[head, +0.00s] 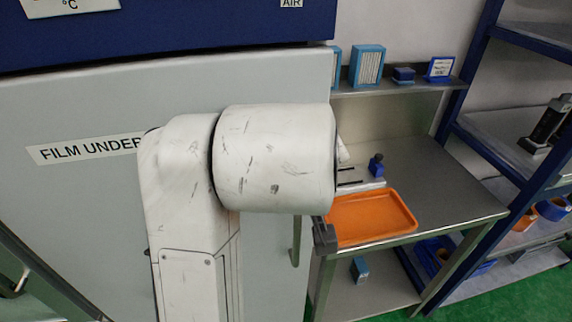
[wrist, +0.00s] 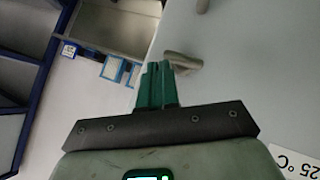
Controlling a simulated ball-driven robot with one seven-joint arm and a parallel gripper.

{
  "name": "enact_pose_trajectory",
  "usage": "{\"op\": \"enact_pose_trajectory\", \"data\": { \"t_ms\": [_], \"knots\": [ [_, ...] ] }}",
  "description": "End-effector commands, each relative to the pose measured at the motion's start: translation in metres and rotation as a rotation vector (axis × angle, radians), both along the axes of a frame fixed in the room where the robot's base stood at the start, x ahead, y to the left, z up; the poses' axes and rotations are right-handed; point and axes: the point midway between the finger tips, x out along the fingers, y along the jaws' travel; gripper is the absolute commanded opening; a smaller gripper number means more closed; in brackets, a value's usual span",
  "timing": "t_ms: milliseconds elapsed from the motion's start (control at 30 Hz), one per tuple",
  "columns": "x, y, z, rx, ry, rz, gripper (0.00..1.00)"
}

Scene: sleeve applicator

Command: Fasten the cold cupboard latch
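The cold cupboard (head: 80,105) has a pale door with a label beginning "FILM UNDER" and a dark blue top panel. A pale upright handle (head: 296,242) shows low near the door's right edge. In the wrist view, a grey-beige latch lever (wrist: 186,63) stands out from the pale door (wrist: 245,75). My gripper (wrist: 156,68) has green fingers close together with nothing visibly held between them. Its tips are beside the lever; I cannot tell if they touch it. In the head view my arm hides the latch, and I cannot make out the fingers.
A steel bench (head: 445,190) right of the cupboard carries an orange tray (head: 370,218) and a small blue item (head: 376,165). A wall shelf (head: 400,88) holds blue boxes. Blue-framed racking (head: 480,90) stands at the far right. Green floor shows at lower right.

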Motion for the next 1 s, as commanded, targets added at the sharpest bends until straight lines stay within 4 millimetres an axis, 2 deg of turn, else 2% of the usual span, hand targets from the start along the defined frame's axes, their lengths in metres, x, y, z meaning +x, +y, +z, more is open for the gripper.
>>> {"op": "enact_pose_trajectory", "data": {
  "t_ms": [800, 1000],
  "knots": [
    [0.0033, -0.0044, -0.0028, -0.002, 0.002, -0.003, 0.0],
    [0.007, -0.0046, 0.007, -0.002, 0.002, -0.003, 0.0]
  ]
}}
